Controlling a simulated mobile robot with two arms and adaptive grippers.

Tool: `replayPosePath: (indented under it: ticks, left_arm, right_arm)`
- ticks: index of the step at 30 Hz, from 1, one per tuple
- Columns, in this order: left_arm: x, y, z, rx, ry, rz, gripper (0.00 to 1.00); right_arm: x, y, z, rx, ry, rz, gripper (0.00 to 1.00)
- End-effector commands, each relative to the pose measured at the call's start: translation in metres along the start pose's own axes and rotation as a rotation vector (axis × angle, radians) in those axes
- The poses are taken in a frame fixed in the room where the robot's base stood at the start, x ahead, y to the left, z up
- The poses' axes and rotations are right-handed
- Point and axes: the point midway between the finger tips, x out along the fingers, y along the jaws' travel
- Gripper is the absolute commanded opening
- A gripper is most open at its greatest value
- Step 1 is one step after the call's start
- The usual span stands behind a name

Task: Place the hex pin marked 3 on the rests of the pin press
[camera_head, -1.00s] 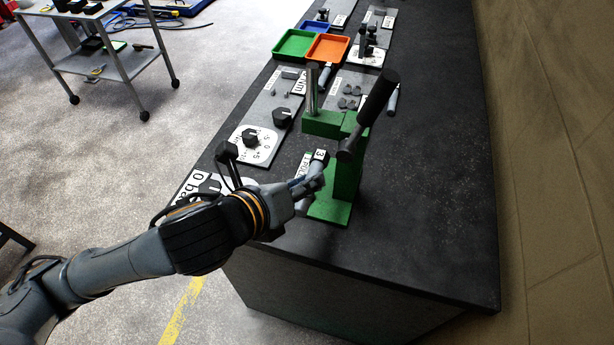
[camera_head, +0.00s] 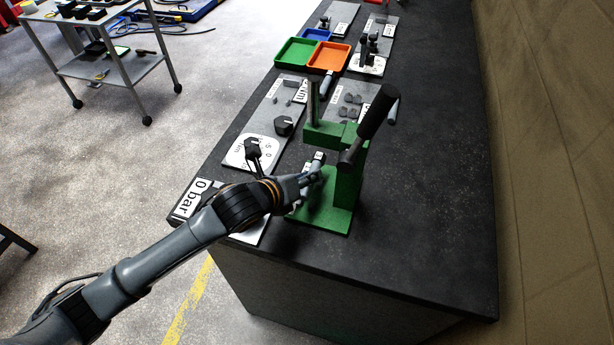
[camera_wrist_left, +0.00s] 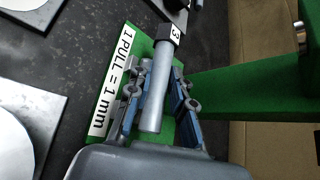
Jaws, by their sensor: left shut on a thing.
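The hex pin marked 3 (camera_wrist_left: 161,85) is a grey rod with a dark hex head and a white label reading 3. My left gripper (camera_wrist_left: 160,90) is shut on its shaft in the left wrist view; in the head view this gripper (camera_head: 306,182) is at the press. The pin's labelled head (camera_head: 318,157) shows just past the fingers. The green pin press (camera_head: 345,190) has a column, a ram and a black lever handle (camera_head: 376,112). The pin is over the press's green base, beside its column. Its rests are hidden by pin and gripper. My right gripper is not in view.
A label reading "1 PULL = 1 mm" (camera_wrist_left: 115,80) lies beside the pin. A plate with black knobs (camera_head: 250,152) is left of the press. Green (camera_head: 297,51) and orange (camera_head: 328,58) trays stand farther back. The bench right of the press is clear.

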Motion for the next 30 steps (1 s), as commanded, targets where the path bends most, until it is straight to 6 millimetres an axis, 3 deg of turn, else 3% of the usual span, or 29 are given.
replayPosePath:
  ticks: [27,28,30]
  left_arm:
    - [0.011,0.010,-0.013,0.003,-0.007,-0.005,0.00]
    - [0.011,0.012,-0.015,0.002,-0.004,-0.001,0.27]
    - [0.011,0.011,-0.015,0.002,-0.004,-0.001,0.42]
  right_arm:
    - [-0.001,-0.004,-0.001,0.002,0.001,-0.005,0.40]
    - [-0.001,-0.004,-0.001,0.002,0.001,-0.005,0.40]
    - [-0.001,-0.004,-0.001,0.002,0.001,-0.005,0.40]
